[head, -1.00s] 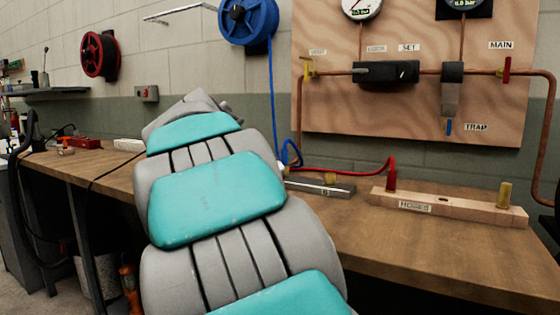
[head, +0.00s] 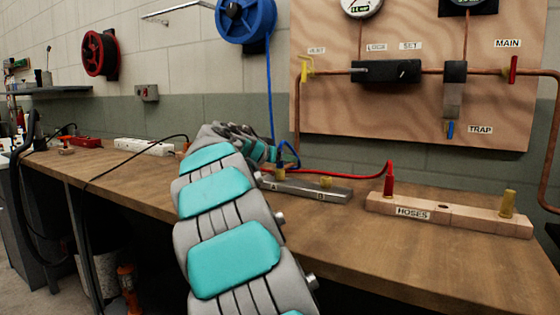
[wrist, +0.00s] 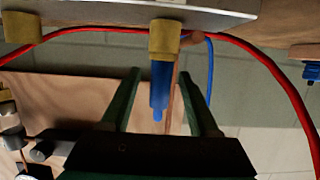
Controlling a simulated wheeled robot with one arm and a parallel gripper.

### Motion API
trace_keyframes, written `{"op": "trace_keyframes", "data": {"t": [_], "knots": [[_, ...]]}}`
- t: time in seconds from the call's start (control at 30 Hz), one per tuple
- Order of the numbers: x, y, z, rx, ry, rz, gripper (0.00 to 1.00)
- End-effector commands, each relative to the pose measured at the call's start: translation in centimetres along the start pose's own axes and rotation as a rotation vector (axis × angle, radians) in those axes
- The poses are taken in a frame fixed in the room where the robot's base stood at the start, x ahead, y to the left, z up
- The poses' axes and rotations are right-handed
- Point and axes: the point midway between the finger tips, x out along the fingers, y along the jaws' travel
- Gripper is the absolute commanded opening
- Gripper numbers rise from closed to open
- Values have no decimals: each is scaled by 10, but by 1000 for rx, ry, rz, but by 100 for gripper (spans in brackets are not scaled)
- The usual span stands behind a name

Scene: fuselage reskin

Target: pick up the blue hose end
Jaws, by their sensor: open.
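The blue hose end (head: 280,158) stands upright at the brass fitting by mark A on the metal block (head: 310,190). A blue hose loops up from it. In the wrist view the blue hose end (wrist: 159,88) shows below a brass fitting (wrist: 164,40), between the two dark green fingers of my gripper (wrist: 160,76). The fingers are apart, with a gap on each side of it, so they do not appear to grip it. In the head view my gripper (head: 260,150) is small and partly hidden by my arm, just left of the hose end.
A red hose (head: 345,174) runs behind the block to a red hose end (head: 389,181) in the wooden HOSES rack (head: 450,212). A second brass fitting (head: 326,182) sits near mark B. A panel (head: 420,110) with gauges and valves stands behind. The front right bench is clear.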

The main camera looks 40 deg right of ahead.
Motion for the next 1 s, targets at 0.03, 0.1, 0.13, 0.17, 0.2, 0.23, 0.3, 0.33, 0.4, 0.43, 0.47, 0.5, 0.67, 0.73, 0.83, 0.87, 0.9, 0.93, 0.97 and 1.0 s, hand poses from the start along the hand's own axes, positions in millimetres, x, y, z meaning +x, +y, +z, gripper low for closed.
{"op": "trace_keyframes", "data": {"t": [0.03, 0.1, 0.13, 0.17, 0.2, 0.23, 0.3, 0.33, 0.4, 0.43, 0.47, 0.5, 0.67, 0.73, 0.83, 0.87, 0.9, 0.93, 0.97, 1.0], "knots": [[9, 0, 0, 0, -4, 2, 61], [17, 0, 1, -1, -4, 3, 61], [19, 0, 0, -1, -4, 2, 61], [21, 0, 1, -1, -3, 2, 61], [22, 0, 1, -1, -2, 2, 61], [22, 0, 0, -1, -2, 2, 61], [21, 0, 1, -1, -1, 1, 61], [21, 0, 1, -1, -1, 1, 61], [21, 0, 1, -1, -1, 1, 58], [21, 0, 1, -1, -1, 1, 55], [21, 0, 1, -1, -1, 1, 51], [21, 0, 1, -1, -1, 1, 47], [21, 0, 1, -1, -2, 1, 29], [21, 0, 1, -1, -2, 1, 21], [21, 0, 1, -1, -2, 1, 10], [21, 0, 1, -1, -2, 1, 6], [21, 0, 1, -1, -2, 1, 2], [21, 0, 1, -1, -2, 1, 0], [21, 0, 1, -1, -2, 1, 0], [21, 0, 1, -1, -2, 1, 0]]}}
